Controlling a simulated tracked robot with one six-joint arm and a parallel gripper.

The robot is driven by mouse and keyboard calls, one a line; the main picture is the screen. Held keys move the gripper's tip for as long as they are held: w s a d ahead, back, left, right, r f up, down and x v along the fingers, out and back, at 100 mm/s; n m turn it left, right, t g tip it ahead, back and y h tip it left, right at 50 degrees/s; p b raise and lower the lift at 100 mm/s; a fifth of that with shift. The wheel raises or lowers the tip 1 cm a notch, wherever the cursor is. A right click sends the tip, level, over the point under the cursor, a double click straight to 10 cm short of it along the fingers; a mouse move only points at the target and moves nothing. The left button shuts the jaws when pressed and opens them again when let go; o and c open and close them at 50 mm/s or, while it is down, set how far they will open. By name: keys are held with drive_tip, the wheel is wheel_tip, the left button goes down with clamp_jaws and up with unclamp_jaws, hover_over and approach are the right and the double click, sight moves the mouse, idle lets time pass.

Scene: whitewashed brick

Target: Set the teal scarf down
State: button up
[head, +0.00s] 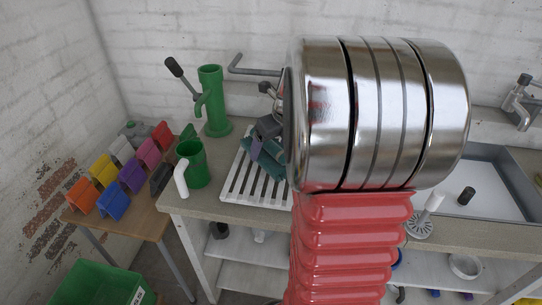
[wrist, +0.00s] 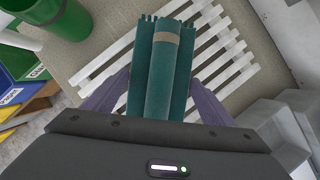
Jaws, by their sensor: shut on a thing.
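The teal scarf (wrist: 160,65) is a folded or rolled bundle with a tan band and fringed far end. In the wrist view it sits between the two purple-grey fingers of my gripper (wrist: 158,100), which is shut on it. In the head view the scarf (head: 264,158) shows over the white slatted rack (head: 246,184), partly hidden by my own arm. The rack also lies behind and beneath the scarf in the wrist view (wrist: 225,62). I cannot tell whether the scarf touches the slats.
A green mug (head: 195,165) with a white handle stands left of the rack, and a green pump (head: 212,105) stands behind. Several coloured holders (head: 112,203) fill a lower wooden table at left. A sink (head: 500,190) with a tap (head: 520,103) is at right.

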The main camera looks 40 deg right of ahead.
sight(271, 155)
drive_tip(key=shift+f, duration=1.8)
drive_tip(key=o, duration=1.2)
drive_tip(key=v, duration=1.2)
drive_tip(key=shift+a, duration=0.1)
